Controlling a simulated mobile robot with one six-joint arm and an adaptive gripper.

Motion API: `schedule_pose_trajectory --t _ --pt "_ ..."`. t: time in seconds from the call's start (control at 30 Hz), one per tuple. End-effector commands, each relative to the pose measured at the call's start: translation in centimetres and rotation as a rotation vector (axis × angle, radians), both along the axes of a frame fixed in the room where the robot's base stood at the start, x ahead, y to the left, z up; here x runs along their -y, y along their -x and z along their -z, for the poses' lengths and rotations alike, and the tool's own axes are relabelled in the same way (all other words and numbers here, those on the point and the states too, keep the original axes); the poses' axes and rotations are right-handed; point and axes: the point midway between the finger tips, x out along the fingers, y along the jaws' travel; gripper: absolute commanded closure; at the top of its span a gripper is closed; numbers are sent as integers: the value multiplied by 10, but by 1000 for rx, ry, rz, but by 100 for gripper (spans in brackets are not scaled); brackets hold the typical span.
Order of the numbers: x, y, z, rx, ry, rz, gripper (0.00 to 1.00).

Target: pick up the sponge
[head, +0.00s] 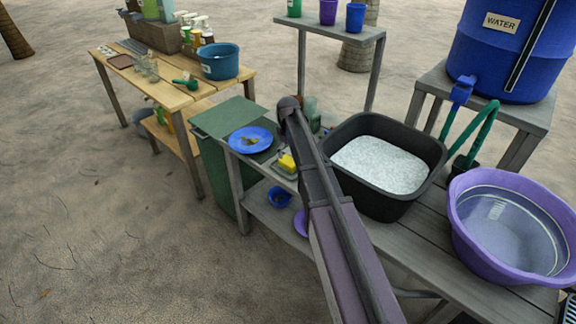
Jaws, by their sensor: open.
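A small yellow sponge (287,162) lies on a small dish on the grey wash table, just right of a blue plate and left of the black basin. My arm rises from the bottom of the head view across the table, and its upper end stands just right of the sponge in the picture. The arm covers whatever lies right behind it. My gripper cannot be made out in this view.
A blue plate (250,140) with scraps sits left of the sponge. A black basin (435,150) of suds and a purple tub (465,215) fill the right side. A green bin (215,165) stands by the table. A blue water barrel (480,70) is behind. Sandy ground is open at left.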

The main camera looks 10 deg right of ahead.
Motion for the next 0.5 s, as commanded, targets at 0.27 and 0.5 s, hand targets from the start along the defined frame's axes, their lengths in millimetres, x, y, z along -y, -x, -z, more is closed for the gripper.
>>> schedule_pose_trajectory --t 0.27,0.5 --pt "1 1 16 0 0 0 0" --pt "2 2 35 0 0 0 0"
